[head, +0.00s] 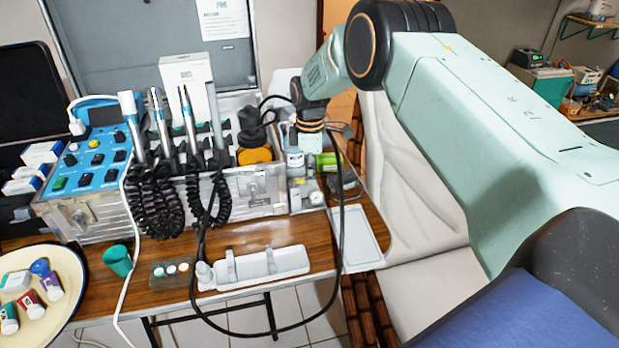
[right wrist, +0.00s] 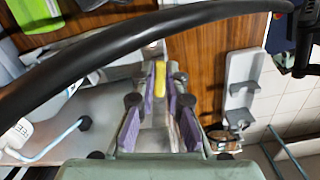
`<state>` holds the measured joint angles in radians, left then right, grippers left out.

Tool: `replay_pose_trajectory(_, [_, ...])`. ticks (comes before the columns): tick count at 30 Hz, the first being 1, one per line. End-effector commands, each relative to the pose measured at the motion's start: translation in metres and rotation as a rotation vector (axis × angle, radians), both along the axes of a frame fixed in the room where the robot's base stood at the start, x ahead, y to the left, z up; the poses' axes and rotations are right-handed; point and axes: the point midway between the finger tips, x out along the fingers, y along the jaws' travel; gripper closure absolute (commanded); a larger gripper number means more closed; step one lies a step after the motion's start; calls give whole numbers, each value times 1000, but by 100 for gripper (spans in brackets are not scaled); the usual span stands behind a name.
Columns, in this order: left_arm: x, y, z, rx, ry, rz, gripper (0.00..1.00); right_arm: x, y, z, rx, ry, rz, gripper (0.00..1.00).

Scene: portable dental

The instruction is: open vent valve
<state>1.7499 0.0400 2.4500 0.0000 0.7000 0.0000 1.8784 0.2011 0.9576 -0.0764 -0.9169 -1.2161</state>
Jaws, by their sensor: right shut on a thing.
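A yellow lever (right wrist: 160,80), which looks like the vent valve's handle, shows between the fingertips in the right wrist view. My right gripper (right wrist: 160,90), with purple finger pads, is closed around it with one pad on each side. In the head view my right arm comes in from the right and bends down, and the right gripper (head: 311,142) is at the right end of the dental unit. The fingertips, the lever and the valve body are hidden there. My left gripper is not in view.
A small gauge (head: 316,197) is just below the gripper. A black hose (right wrist: 90,60) crosses close to the wrist camera. Handpieces with coiled cords (head: 165,200) stand to the left. A white bottle holder (head: 262,265) lies in front on the wooden table (head: 235,237).

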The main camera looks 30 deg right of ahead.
Motion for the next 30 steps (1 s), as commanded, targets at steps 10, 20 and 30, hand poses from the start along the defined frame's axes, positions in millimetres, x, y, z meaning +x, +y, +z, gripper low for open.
replay_pose_trajectory(10, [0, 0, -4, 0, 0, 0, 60, 4, -2, 1, 0, -4, 82, 100])
replay_pose_trajectory(20, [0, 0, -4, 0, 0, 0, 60, 5, -2, 2, -1, -4, 89, 100])
replay_pose_trajectory(30, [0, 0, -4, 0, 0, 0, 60, 4, -2, 1, 0, -3, 88, 67])
